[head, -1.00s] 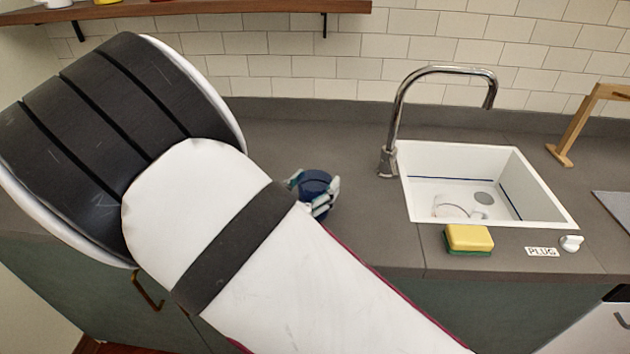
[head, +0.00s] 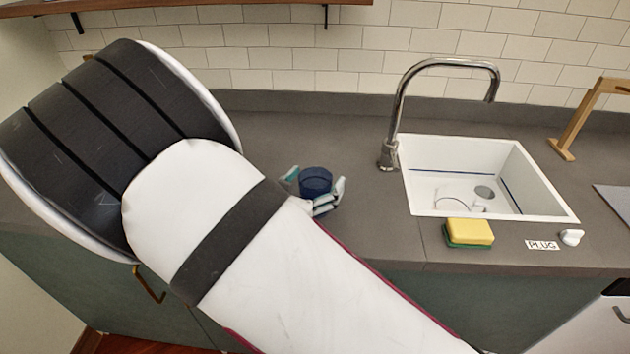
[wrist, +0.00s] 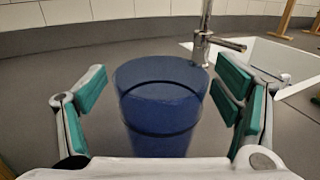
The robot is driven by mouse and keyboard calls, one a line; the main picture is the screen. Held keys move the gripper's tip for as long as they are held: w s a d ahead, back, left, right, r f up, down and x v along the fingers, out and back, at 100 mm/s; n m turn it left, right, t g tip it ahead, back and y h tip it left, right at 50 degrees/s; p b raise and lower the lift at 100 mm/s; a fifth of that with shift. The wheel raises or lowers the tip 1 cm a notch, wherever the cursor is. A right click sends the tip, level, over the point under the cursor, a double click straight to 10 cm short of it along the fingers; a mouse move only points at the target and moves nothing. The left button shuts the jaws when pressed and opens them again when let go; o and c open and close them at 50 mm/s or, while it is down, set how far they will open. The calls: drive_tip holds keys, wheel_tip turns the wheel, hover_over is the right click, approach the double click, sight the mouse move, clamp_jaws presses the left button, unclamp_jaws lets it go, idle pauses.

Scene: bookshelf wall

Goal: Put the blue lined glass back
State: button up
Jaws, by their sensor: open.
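A dark blue glass (head: 315,181) stands upright on the grey counter, left of the sink. It fills the middle of the wrist view (wrist: 160,105), with a line around it below its rim. My gripper (head: 318,190) is around the glass, with one finger on each side. In the wrist view my gripper (wrist: 160,98) is open. A gap shows between the left pads and the glass; the right pads are closer to it. The lower part of the glass is hidden by my gripper in the wrist view and by my arm and fingers in the head view.
A white sink (head: 540,180) with a clear glass-like object (head: 460,202) in it lies to the right, below a chrome faucet (head: 398,110). A yellow-green sponge (head: 468,232) sits at its front edge. A wooden shelf (head: 230,14) hangs on the wall, upper left.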

drive_tip(key=v, duration=1.2)
drive_tip(key=shift+r, duration=0.15)
drive_tip(key=s+d+r+m+g+h, duration=0.2)
drive_tip(key=d+r+m+g, duration=0.2)
drive_tip(key=d+m+g, duration=0.5)
drive_tip(key=s+d+r+m+g+h, duration=0.15)
drive_tip(key=d+r+m+g, duration=0.35)
drive_tip(key=d, duration=0.8)
drive_tip(key=s+d+r+m+t+y, duration=0.1)
drive_tip(key=s+d+r+m+y, duration=0.1)
drive_tip(key=s+m+y, duration=0.3)
drive_tip(key=s+d+r+m+t+y, duration=0.1)
drive_tip(key=s+d+r+m+y, duration=0.2)
drive_tip(key=s+m, duration=0.6)
wheel_tip(320, 180, up, 3)
drive_tip(key=m+y, duration=0.3)
drive_tip(key=shift+s+d+f, duration=0.15)
drive_tip(key=shift+s, duration=0.2)
drive_tip(key=shift+d, duration=0.1)
